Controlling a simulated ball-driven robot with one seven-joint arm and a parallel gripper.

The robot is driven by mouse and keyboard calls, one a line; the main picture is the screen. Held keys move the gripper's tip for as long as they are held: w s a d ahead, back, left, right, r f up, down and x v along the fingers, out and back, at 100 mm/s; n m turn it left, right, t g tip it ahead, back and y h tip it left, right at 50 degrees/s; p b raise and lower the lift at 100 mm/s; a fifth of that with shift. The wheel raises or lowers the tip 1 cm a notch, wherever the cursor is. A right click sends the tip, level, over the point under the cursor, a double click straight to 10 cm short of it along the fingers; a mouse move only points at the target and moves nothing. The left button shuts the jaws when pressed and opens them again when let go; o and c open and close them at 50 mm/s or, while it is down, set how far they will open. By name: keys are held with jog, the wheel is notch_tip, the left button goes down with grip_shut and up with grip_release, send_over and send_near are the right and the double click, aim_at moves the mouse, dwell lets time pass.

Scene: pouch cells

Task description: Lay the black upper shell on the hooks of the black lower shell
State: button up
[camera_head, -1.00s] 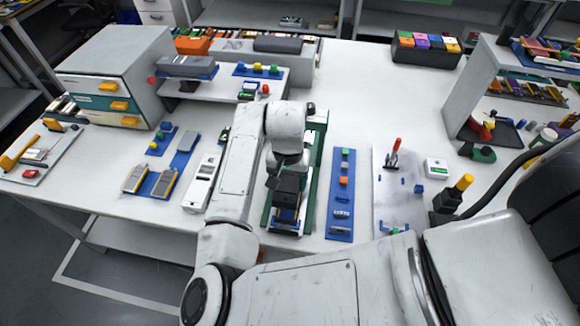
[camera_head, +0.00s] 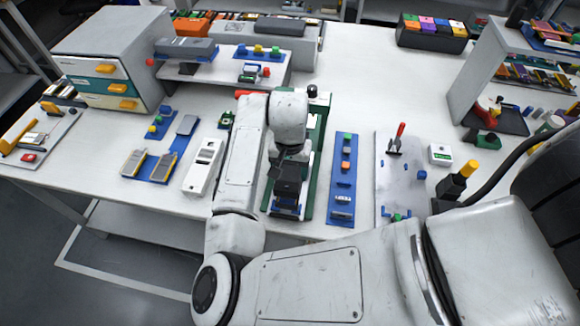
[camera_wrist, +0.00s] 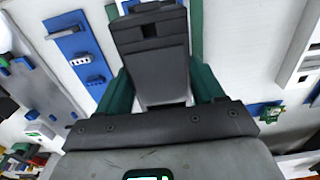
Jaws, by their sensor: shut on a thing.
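My gripper (camera_head: 286,188) is at the near end of a long dark-green-framed fixture (camera_head: 313,165), pointing down. In the wrist view, a dark block (camera_wrist: 150,45) sits ahead of the gripper's dark palm bar (camera_wrist: 160,125), with green frame parts (camera_wrist: 205,85) on both sides. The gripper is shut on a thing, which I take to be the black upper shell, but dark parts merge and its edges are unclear.
A blue strip with small parts (camera_head: 342,180) lies right of the fixture. Beyond it is a pale board with a red-handled clamp (camera_head: 398,138). A white device (camera_head: 204,165) and blue-based parts (camera_head: 150,165) lie left. A raised white shelf (camera_head: 225,70) stands behind.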

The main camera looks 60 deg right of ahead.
jog(key=shift+f+b, duration=0.8)
jog(key=shift+f, duration=0.75)
jog(key=shift+f, duration=1.05)
dwell(1.2)
jog(key=o, duration=1.1)
notch_tip(320, 180, up, 11)
jog(key=shift+f+b, duration=0.1)
jog(key=shift+b, duration=0.55)
